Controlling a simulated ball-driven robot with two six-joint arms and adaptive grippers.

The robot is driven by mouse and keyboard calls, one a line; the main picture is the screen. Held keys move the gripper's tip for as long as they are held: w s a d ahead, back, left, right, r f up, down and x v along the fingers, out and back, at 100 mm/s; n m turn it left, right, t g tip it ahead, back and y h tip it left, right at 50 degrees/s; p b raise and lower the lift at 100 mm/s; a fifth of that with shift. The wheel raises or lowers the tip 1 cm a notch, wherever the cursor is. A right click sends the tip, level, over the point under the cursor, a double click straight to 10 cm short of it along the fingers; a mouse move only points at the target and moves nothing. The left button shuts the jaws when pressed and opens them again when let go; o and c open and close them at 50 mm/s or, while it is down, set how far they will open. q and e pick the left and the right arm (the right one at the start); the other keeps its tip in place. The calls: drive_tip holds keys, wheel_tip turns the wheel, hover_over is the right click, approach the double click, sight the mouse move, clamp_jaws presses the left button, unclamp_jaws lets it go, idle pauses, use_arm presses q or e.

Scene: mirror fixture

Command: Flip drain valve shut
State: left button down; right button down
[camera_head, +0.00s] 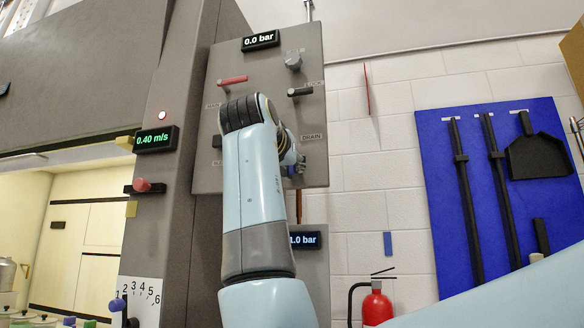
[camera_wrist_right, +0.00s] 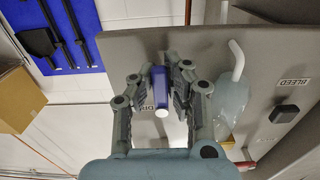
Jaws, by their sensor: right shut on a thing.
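The drain valve's blue handle (camera_wrist_right: 159,88) sits between the fingers of my right gripper (camera_wrist_right: 160,82) in the right wrist view, its pale end toward the camera. The fingers are closed on it from both sides. In the head view my right gripper (camera_head: 291,160) is at the lower right of the grey valve panel (camera_head: 228,180), just under the DRAIN label (camera_head: 312,137). My arm hides much of the gripper and panel there, and only a bit of blue handle shows. The handle's exact angle is hard to tell. My left gripper is out of view.
The panel also bears a red lever (camera_head: 232,80), a black lever (camera_head: 300,91), a grey knob (camera_head: 293,61) and a 0.0 bar display (camera_head: 260,40). A lower display (camera_head: 305,240) reads 1.0 bar. A fire extinguisher (camera_head: 377,306) and blue tool board (camera_head: 437,200) are at right.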

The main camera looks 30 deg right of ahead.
sight(295, 130)
drive_tip(key=c, duration=1.3)
unclamp_jaws()
drive_tip(key=shift+a, duration=0.15)
wheel_tip(295, 130, up, 10)
drive_tip(key=shift+f, duration=0.1)
